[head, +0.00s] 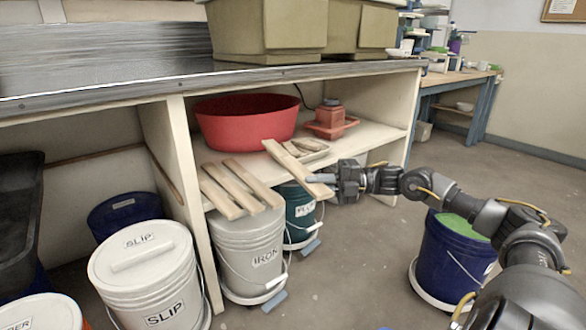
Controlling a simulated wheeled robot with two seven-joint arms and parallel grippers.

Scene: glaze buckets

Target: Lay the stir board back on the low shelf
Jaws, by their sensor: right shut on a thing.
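My right gripper (325,180) is shut on a pale wooden stir board (290,164) near its front end. The board points into the low shelf (375,137), with its far end over the shelf and its near end jutting past the front edge. I cannot tell whether it touches the shelf surface. Other similar boards (252,183) lie side by side at the shelf's left front, their ends overhanging above the IRON bucket. My left gripper is out of view.
A red basin (247,122) and a reddish block-like item on a tray (331,121) stand on the shelf. Below are the IRON bucket (248,243) and a green bucket (299,211). A SLIP bucket (145,270) stands left, a blue bucket (440,253) right.

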